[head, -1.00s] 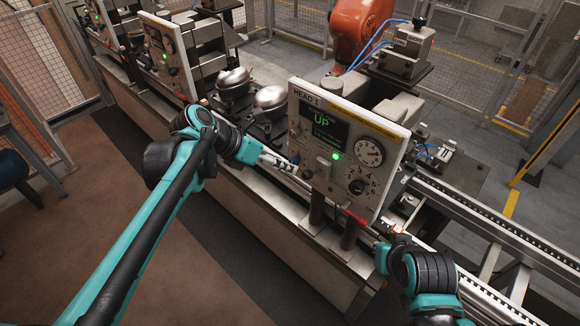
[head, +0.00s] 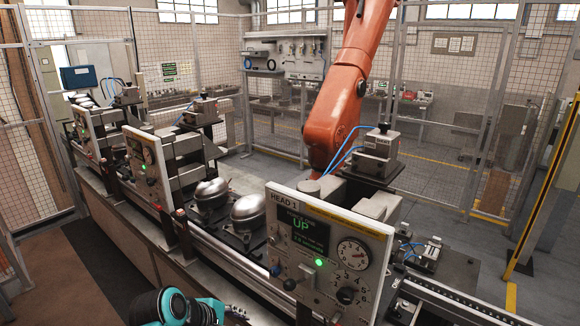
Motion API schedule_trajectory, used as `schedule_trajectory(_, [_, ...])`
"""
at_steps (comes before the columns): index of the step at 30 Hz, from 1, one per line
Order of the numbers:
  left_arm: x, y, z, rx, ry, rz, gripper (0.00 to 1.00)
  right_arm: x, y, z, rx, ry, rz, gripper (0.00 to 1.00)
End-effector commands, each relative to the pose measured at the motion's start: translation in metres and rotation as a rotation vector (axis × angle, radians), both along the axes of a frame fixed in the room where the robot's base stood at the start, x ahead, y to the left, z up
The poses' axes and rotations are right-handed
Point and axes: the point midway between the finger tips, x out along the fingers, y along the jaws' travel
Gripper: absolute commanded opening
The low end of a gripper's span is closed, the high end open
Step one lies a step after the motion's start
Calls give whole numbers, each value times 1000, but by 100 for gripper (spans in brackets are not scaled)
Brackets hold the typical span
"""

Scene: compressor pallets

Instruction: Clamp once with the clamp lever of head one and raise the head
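The head one panel (head: 328,258) is a pale upright box labelled HEAD 1. Its dark display (head: 302,229) reads UP in green and a green lamp (head: 319,262) is lit. A round gauge (head: 352,253) and a black dial (head: 346,295) sit at its right. A small lever with a dark ball knob (head: 290,284) is at its lower left; I cannot tell if it is the clamp lever. The panel's lower edge is cut off. My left gripper (head: 236,314) barely shows at the bottom edge, left of the panel, with its fingertips not clear. My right gripper is out of view.
Two metal compressor shells (head: 211,193) stand on the line left of the panel. Other similar panels (head: 150,168) stand farther left. An orange robot arm (head: 345,95) rises behind head one. A rail (head: 455,303) runs right. Mesh fencing (head: 215,75) encloses the cell.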

Motion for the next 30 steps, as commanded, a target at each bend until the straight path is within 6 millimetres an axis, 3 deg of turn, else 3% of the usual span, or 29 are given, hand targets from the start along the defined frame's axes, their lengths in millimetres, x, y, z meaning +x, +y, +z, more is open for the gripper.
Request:
schedule_trajectory(1, [-14, 6, -28, 111, -62, -118, 47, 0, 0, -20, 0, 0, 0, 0])
schedule_trajectory(6, [-50, 33, -85, 535, -248, -576, 47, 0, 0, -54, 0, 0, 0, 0])
schedule_trajectory(12, [-75, 56, -130, 911, -351, -1004, 47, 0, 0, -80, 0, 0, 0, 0])
schedule_trajectory(18, [-83, 64, -143, 1053, -373, -1174, 47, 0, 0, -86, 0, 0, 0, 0])
schedule_trajectory(30, [-83, 65, -142, 1058, -374, -1183, 47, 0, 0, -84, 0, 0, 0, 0])
